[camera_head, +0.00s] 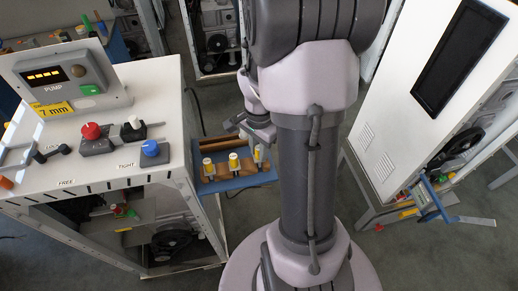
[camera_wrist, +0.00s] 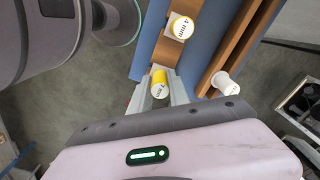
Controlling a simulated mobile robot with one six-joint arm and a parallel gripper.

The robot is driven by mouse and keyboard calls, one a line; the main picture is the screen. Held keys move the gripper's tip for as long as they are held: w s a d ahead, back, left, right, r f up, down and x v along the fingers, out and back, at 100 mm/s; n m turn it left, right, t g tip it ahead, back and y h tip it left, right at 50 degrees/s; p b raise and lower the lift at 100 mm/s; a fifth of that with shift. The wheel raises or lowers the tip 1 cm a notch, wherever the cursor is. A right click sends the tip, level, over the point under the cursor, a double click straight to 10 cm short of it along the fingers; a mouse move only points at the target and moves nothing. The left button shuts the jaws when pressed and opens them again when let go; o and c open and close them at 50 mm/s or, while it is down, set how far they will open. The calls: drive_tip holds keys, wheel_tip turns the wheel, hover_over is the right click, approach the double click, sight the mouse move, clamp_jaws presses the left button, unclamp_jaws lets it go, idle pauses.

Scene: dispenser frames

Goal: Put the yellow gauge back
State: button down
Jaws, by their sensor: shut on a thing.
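The yellow gauge (camera_wrist: 160,82), a small yellow cylinder with a marked white end, is between the fingers of my gripper (camera_wrist: 165,92) in the wrist view. My gripper is shut on it. In the head view the gauge (camera_head: 258,154) appears at the right end of a row on the blue rack (camera_head: 234,184), below my gripper (camera_head: 257,143). I cannot tell whether it is fully seated or slightly raised. A similar yellow gauge with a white end (camera_wrist: 181,27) stands beside it on the wooden block (camera_wrist: 166,50). The fingertips are partly hidden.
A white-topped gauge (camera_wrist: 220,80) stands by the second wooden strip. In the head view, the white bench (camera_head: 95,175) with the pump box (camera_head: 65,82), a red knob (camera_head: 91,131) and a blue knob (camera_head: 150,149) is left of the rack. A white cabinet (camera_head: 400,110) stands right.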

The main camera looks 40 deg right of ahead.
drive_tip(key=shift+f+b, duration=0.8)
drive_tip(key=shift+f, duration=0.1)
drive_tip(key=c, duration=1.2)
unclamp_jaws()
drive_tip(key=shift+o, duration=0.2)
wheel_tip(320, 180, up, 17)
drive_tip(key=p, duration=0.4)
drive_tip(key=shift+r+p, duration=0.2)
drive_tip(key=shift+p, duration=0.1)
